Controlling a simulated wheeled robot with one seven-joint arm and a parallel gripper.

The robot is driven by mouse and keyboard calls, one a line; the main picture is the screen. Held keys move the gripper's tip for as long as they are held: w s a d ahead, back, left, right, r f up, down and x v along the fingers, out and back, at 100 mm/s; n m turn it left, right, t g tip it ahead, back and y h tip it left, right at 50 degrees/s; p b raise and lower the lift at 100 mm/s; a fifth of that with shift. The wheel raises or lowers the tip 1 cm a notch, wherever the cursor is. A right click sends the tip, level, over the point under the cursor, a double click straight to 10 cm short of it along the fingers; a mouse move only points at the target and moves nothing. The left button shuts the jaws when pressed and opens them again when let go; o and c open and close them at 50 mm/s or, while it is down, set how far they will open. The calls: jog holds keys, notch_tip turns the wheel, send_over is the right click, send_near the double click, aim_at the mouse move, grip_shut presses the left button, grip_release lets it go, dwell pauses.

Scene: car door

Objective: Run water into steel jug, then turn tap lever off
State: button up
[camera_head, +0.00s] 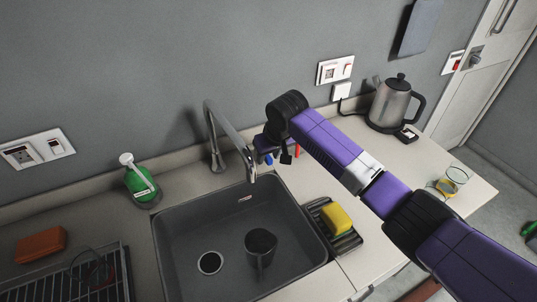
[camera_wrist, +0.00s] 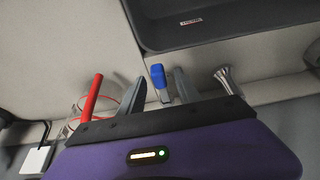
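A dark jug (camera_head: 260,248) stands in the grey sink (camera_head: 180,262), to the right of the drain and below and in front of the spout. The steel tap (camera_head: 216,140) arches over the sink, and no water shows at its spout. My gripper (camera_head: 284,150) is behind the sink's right rear corner. In the wrist view, a blue tap lever (camera_wrist: 158,76) stands between the two spread fingers of my gripper (camera_wrist: 160,90); contact cannot be told. A red lever (camera_wrist: 90,97) is outside the fingers, to the left. The tap's base (camera_wrist: 228,78) is to their right.
A yellow sponge (camera_head: 337,218) lies on a dark rack (camera_head: 346,241) right of the sink. A green bottle (camera_head: 140,184) and a dish rack (camera_head: 112,275) are to the left. A kettle (camera_head: 391,101) and glasses (camera_head: 457,175) stand on the right counter.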

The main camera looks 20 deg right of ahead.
jog(key=shift+c, duration=0.2)
grip_shut()
dwell(1.3)
